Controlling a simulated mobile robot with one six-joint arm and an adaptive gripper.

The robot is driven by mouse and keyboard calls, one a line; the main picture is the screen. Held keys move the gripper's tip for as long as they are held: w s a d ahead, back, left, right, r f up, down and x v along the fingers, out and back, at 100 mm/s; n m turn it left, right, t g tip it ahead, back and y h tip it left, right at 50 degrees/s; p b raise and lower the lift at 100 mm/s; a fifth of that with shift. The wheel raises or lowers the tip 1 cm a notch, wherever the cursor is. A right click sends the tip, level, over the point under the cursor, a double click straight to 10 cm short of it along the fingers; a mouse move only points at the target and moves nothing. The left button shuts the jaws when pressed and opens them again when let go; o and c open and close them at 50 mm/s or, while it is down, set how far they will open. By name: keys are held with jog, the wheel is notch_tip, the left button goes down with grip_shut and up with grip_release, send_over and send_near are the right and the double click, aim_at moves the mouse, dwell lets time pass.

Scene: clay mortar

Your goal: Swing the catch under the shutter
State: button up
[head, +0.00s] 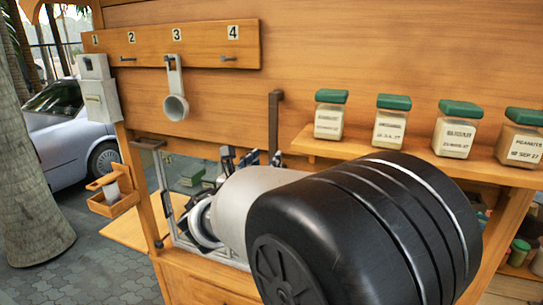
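A wide wooden panel (400,50), which may be the shutter, fills the upper part of the head view. A dark brown upright bar (275,125) with a bent top stands against it near the middle. A grey metal bar (160,190) with a dark handle-like top stands at the left edge of the opening. I cannot tell which of these is the catch. My arm covers the lower middle. Small dark and blue parts just beyond my arm look like my gripper (250,158), mostly hidden behind my wrist. Its opening and any contact are not visible.
A numbered hook rail (205,40) carries a white scoop (175,95) on hook 3. Several green-lidded jars (390,125) stand on a shelf (320,148) at right. A small wooden box (112,198) hangs at left. Paving, a tree trunk and a car lie beyond.

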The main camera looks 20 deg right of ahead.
jog(key=v, duration=0.5)
jog(key=shift+s+a, duration=0.15)
jog(key=s+d+f+m+g+y+b, duration=0.1)
jog(key=s+d+f+m+g+b, duration=0.2)
jog(key=s+d+f+m, duration=0.3)
jog(key=s+d+f+m+g+b, duration=0.25)
jog(key=s+f+m+g, duration=0.2)
jog(key=s, duration=0.35)
jog(key=s+d+f+m+g+y+b, duration=0.1)
jog(key=s+d+f+m+g+b, duration=0.15)
jog(key=s+d+f+m, duration=0.45)
jog(key=s+a+f+m+y+b, duration=0.6)
jog(key=s+a+f+m+y, duration=0.2)
jog(key=s+a, duration=0.5)
notch_tip(320, 180, down, 2)
jog(key=m, duration=0.3)
jog(key=shift+y, duration=0.3)
